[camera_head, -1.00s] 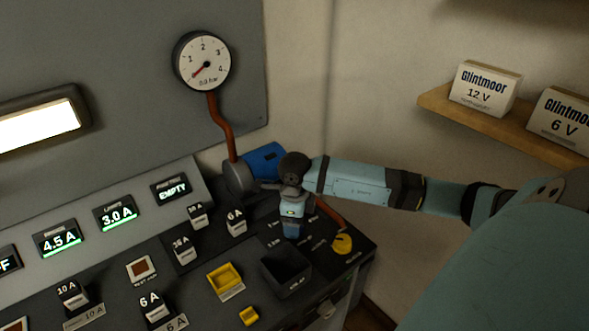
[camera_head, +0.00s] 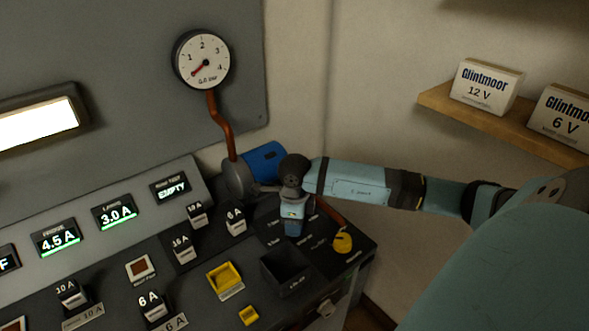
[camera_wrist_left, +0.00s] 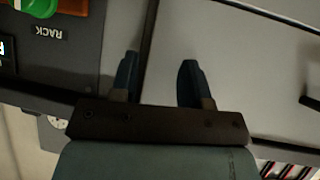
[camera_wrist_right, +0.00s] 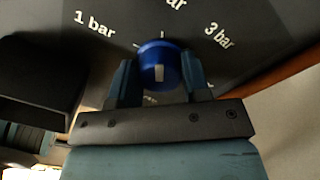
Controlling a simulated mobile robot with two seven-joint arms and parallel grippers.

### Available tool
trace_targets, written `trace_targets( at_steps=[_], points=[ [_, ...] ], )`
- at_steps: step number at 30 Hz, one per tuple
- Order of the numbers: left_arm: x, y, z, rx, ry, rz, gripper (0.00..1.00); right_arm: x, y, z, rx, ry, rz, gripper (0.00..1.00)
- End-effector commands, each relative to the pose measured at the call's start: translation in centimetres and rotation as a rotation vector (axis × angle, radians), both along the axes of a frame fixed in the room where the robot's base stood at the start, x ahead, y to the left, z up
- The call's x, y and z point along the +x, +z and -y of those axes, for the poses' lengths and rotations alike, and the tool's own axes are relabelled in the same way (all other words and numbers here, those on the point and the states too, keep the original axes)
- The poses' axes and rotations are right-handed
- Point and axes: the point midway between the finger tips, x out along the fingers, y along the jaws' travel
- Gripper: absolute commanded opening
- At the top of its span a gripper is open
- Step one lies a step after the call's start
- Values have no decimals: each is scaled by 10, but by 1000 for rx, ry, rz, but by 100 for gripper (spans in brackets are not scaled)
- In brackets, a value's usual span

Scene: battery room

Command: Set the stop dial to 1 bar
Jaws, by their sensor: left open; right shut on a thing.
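The stop dial (camera_wrist_right: 159,66) is a round blue knob with a white mark on its face, seen in the right wrist view. Its panel carries the printed labels 1 bar (camera_wrist_right: 95,25) at left and 3 bar (camera_wrist_right: 219,36) at right, with a cut-off label between them. My right gripper (camera_wrist_right: 160,80) is shut on the dial, a finger on each side. Which label the white mark points to, I cannot tell. In the head view my right gripper (camera_head: 292,228) covers the dial. My left gripper (camera_wrist_left: 160,78) is open and empty in the left wrist view.
A round gauge (camera_head: 205,60) has its red needle at the lower left. A black open box (camera_head: 287,274) and a yellow knob (camera_head: 342,243) are close by. A shelf (camera_head: 437,102) holds boxes at right.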

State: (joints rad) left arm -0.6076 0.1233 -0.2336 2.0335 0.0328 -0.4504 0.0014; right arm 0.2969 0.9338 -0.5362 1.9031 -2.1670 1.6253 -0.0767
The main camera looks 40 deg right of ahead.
Motion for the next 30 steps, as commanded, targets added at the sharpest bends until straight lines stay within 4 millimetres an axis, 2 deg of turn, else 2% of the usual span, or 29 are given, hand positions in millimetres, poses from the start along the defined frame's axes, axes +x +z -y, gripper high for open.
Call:
trace_targets(
  at_steps=[12, 17, 30],
  points=[
    [2, -29, 2, -10, 5, -16, 43, 1, -3, 1, -3, 312, 3, 20],
    [6, -28, 5, -11, 0, 14, 43, 1, -3, 1, -2, 464, 3, 20],
    [6, -41, 4, 14, -23, 46, 43, 1, -2, 0, 0, 832, 2, 20]
  ],
)
